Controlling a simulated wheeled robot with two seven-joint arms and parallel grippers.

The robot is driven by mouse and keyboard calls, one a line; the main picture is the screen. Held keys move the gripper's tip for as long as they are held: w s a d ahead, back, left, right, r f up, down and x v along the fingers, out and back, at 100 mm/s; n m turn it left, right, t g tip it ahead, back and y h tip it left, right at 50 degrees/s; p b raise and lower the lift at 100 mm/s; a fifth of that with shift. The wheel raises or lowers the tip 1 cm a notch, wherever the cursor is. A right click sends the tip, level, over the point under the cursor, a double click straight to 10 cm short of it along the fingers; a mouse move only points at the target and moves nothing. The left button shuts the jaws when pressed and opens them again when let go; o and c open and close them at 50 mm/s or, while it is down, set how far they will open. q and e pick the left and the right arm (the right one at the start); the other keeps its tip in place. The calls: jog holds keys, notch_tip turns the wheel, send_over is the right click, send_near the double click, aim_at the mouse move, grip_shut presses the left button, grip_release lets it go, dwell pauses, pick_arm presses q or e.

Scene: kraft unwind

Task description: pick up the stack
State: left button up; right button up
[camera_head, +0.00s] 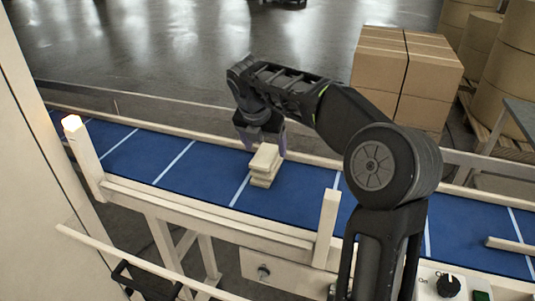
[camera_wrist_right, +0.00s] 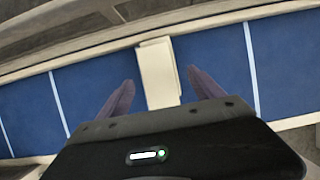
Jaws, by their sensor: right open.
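The stack (camera_head: 264,165) is a small pile of flat, pale beige pieces on the blue conveyor belt. In the right wrist view the stack (camera_wrist_right: 158,74) lies lengthwise between the two fingers, with its far end beyond the fingertips. My right gripper (camera_head: 262,142) is open at the far side of the stack in the head view, one finger partly behind it. In the wrist view the right gripper (camera_wrist_right: 159,85) has a finger on either side with blue belt showing between each finger and the stack. Whether the fingers reach down to the belt is unclear. My left gripper is not in view.
The blue belt (camera_head: 138,150) with white cross lines runs between cream rails. Cream posts (camera_head: 327,228) rise at its near edge. A control panel with a knob (camera_head: 448,285) is at the lower right. Cardboard boxes (camera_head: 405,75) and large brown rolls (camera_head: 480,45) stand behind the belt.

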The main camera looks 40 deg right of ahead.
aim_at(267, 154)
jog(key=shift+w+d, duration=0.1)
jog(key=shift+x, duration=1.25)
jog(key=shift+f+p, duration=0.15)
jog(key=shift+p, duration=0.15)
jog(key=shift+d+f, duration=0.1)
jog(key=shift+f, duration=0.2)
jog(key=p+x, duration=0.1)
jog(key=x, duration=0.2)
jog(key=shift+d+f, duration=0.1)
jog(key=shift+f, duration=0.15)
jog(key=shift+w+d+f, duration=0.1)
jog(key=shift+f, duration=0.25)
